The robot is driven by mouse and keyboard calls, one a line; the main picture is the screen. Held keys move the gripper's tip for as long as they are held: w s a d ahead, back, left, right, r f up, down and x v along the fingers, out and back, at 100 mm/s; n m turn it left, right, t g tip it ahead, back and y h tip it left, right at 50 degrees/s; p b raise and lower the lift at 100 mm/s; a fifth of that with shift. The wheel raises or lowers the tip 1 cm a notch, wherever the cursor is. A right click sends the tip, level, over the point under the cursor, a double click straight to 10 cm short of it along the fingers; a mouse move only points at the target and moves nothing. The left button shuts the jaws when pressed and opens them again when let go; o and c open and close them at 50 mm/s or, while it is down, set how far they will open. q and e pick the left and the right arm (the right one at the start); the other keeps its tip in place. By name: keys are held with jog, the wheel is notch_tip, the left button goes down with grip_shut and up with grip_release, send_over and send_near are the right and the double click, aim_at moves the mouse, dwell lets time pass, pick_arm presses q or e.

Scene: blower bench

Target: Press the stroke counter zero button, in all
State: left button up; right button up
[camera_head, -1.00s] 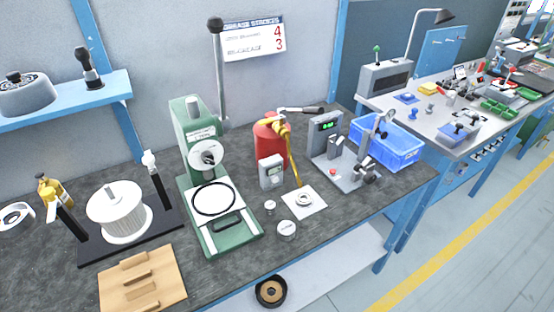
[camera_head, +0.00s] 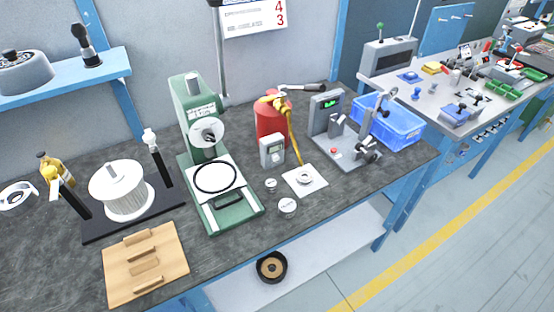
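A small light-grey box with a dark display window (camera_head: 272,150) stands on the bench in front of the red canister (camera_head: 270,125) with a yellow hose; it looks like a counter. Its buttons are too small to make out. To its right, a grey fixture (camera_head: 326,112) has a green-lit display, and a small red button (camera_head: 334,151) sits on its base plate. I cannot tell for certain which device is the stroke counter. Neither of my grippers shows in the head view.
A green press (camera_head: 195,115) stands left of the canister. A white spool (camera_head: 122,190) and a wooden rack (camera_head: 145,265) are further left. A white square pad (camera_head: 305,181) with a ring and small round tins lie in front. A blue crate (camera_head: 405,130) is at right.

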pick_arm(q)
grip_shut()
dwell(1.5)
